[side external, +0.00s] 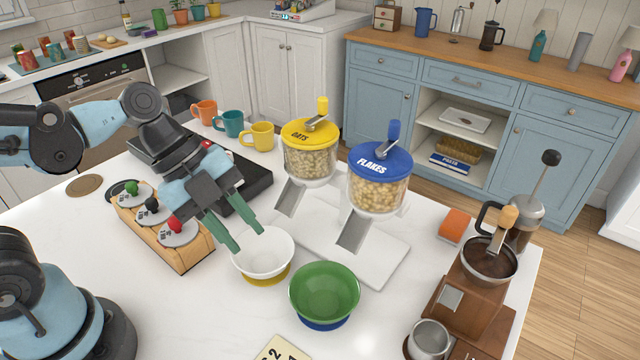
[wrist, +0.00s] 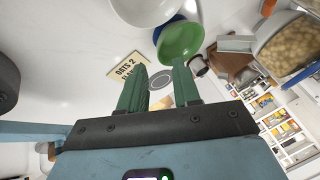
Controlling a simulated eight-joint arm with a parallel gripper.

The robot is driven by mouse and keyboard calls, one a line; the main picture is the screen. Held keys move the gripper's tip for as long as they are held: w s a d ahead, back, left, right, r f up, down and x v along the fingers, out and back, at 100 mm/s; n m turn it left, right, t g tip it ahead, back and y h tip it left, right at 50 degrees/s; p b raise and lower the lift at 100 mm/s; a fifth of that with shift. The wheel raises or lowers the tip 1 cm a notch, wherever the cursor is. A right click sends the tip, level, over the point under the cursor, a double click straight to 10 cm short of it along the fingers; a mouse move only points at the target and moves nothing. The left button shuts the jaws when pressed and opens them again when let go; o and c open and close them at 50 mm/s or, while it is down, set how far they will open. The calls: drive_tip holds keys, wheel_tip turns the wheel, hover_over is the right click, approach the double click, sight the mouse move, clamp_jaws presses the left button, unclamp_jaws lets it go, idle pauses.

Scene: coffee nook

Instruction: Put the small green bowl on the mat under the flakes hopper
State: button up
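The green bowl (side external: 324,290) sits upright, apparently on the blue mat (side external: 322,324), in front of the flakes hopper (side external: 378,178) with its blue lid. The bowl also shows in the wrist view (wrist: 182,42), with the blue mat (wrist: 160,30) beside its edge there. A white bowl (side external: 264,256) stands behind and left of it on a yellow mat (side external: 277,279). My gripper (side external: 249,240) is open and empty, its green fingers at the white bowl's left rim; I cannot tell if they touch it. In the wrist view, the gripper (wrist: 159,66) shows nothing between its fingers.
The oats hopper (side external: 311,155) stands left of the flakes one, above a white base (side external: 375,262). A coffee grinder (side external: 470,295) and orange block (side external: 454,226) are right. A wooden button box (side external: 160,232) is left. A card (side external: 283,350) lies in front; white counter around it is clear.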

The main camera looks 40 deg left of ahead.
drive_tip(key=w+a+n+t+y, duration=0.2)
drive_tip(key=a+n, duration=0.3)
drive_tip(key=n, duration=0.6)
drive_tip(key=w+a+r+n+t+y, duration=0.1)
drive_tip(key=a+n, duration=0.4)
drive_tip(key=n, duration=0.6)
drive_tip(key=shift+w+a+r+t+y, duration=0.35)
drive_tip(key=shift+w+t+y, duration=0.35)
drive_tip(key=shift+t+y, duration=0.5)
drive_tip(key=shift+f, duration=0.1)
